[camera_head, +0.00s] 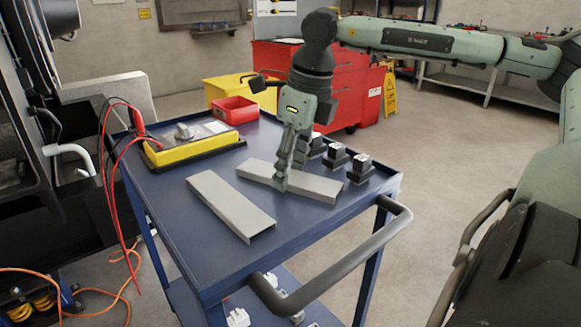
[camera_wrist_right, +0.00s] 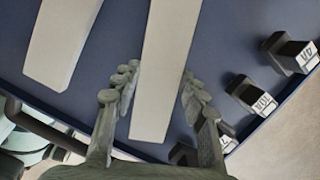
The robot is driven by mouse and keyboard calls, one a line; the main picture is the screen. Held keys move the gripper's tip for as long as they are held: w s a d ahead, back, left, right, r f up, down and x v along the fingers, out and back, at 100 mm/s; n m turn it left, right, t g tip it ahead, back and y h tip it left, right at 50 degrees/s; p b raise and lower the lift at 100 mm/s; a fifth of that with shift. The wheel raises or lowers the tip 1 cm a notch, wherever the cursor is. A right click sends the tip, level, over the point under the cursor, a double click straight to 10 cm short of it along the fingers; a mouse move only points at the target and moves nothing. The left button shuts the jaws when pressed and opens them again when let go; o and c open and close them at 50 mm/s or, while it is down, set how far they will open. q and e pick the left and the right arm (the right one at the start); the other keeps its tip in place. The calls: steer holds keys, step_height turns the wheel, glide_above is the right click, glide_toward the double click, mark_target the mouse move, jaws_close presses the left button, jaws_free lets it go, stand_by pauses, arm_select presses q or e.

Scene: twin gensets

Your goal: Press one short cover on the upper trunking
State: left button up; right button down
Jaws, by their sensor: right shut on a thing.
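Two grey channel-shaped covers lie on the blue cart top. My right gripper (camera_head: 281,182) points down and is shut on the rear cover (camera_head: 315,187), gripping it across its width near the middle. In the right wrist view this cover (camera_wrist_right: 168,55) runs between the two fingers of the gripper (camera_wrist_right: 160,88). The other cover (camera_head: 230,205) lies loose to the left and nearer the handle; it also shows in the wrist view (camera_wrist_right: 62,42). I cannot pick out the upper trunking in either view. My left gripper is not in view.
Several black blocks with labels (camera_head: 335,157) stand along the cart's right edge, close to the held cover. A yellow instrument (camera_head: 190,148) with red leads and a red bin (camera_head: 236,110) sit at the back. The cart handle (camera_head: 340,268) juts out in front.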

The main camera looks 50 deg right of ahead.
mark_target(291, 176)
steer(key=shift+r, duration=0.1)
steer(key=shift+w+a+p+v, duration=0.1)
steer(key=shift+w+p+v, duration=0.15)
steer(key=shift+p+v, duration=0.85)
steer(key=shift+w+a+p+v, duration=0.1)
steer(key=shift+w+p+v, duration=0.2)
steer(key=shift+p+v, duration=0.8)
steer(key=shift+w+p+v, duration=0.25)
steer(key=shift+p+v, duration=0.3)
steer(key=shift+v, duration=1.1)
steer(key=shift+r, duration=0.15)
steer(key=b+x, duration=0.2)
steer(key=x, duration=0.1)
steer(key=s+b+x, duration=0.1)
steer(key=b+x, duration=0.2)
steer(key=x, duration=0.1)
steer(key=shift+s+d, duration=0.2)
steer(key=shift+s, duration=0.05)
